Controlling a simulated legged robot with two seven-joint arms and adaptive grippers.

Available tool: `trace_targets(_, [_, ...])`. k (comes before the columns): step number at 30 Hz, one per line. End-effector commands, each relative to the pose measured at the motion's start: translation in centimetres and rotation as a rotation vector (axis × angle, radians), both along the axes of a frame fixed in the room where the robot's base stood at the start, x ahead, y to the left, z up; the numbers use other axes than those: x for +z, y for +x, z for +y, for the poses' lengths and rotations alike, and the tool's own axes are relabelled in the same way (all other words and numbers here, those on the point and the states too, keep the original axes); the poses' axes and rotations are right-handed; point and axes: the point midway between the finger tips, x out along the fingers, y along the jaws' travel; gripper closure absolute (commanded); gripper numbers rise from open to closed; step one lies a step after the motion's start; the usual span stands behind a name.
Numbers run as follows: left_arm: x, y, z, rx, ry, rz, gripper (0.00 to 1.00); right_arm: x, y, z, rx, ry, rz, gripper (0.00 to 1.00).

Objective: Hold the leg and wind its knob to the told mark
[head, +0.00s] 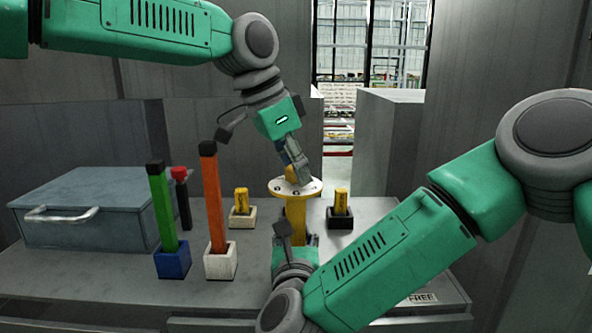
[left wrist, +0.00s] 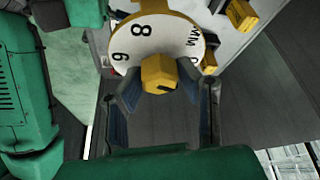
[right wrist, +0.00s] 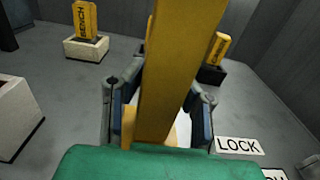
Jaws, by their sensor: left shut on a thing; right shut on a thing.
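The yellow leg (head: 297,215) stands upright on the grey bench and carries a white round dial (head: 309,187). The dial (left wrist: 120,30) shows 6, 8 and MM in the left wrist view. A yellow knob (left wrist: 158,72) with a dark mark sits at the dial's centre. My left gripper (head: 294,174) comes from above and is shut on the knob, a finger on each side. My right gripper (head: 295,243) is low in front, shut on the leg's post (right wrist: 168,65). Its fingers show on both sides of the post in the right wrist view. The dial's underside is hidden.
A green bar in a blue block (head: 172,262) and an orange bar in a white block (head: 220,262) stand left of the leg. Yellow tags in a pale block (head: 243,217) and a black block (head: 340,218) stand behind. A steel box (head: 95,205) fills the left. A LOCK label (right wrist: 238,145) lies right.

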Motion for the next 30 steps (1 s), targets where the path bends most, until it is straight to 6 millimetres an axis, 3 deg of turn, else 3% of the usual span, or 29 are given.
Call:
trace_targets(9, [-0.1,0.3,0.3,-0.003,0.003,-0.004,0.99,0.0,-0.1,0.0,-0.001,0.002,0.000,1.00])
trace_targets(10, [-0.1,0.3,0.3,-0.003,0.003,-0.004,0.59,0.0,-0.1,0.0,-0.001,0.002,0.000,1.00])
trace_targets(11, [-0.1,0.2,0.3,-0.003,0.003,-0.004,0.49,0.0,-0.1,0.0,-0.001,0.002,0.000,1.00])
trace_targets(23, [0.4,0.0,0.3,-0.004,0.001,-0.003,0.49,0.0,0.0,0.0,0.000,0.001,0.000,1.00])
trace_targets(30, [4.4,-0.5,1.8,-0.002,0.000,-0.007,0.49,0.0,0.0,0.0,0.000,0.001,0.000,1.00])
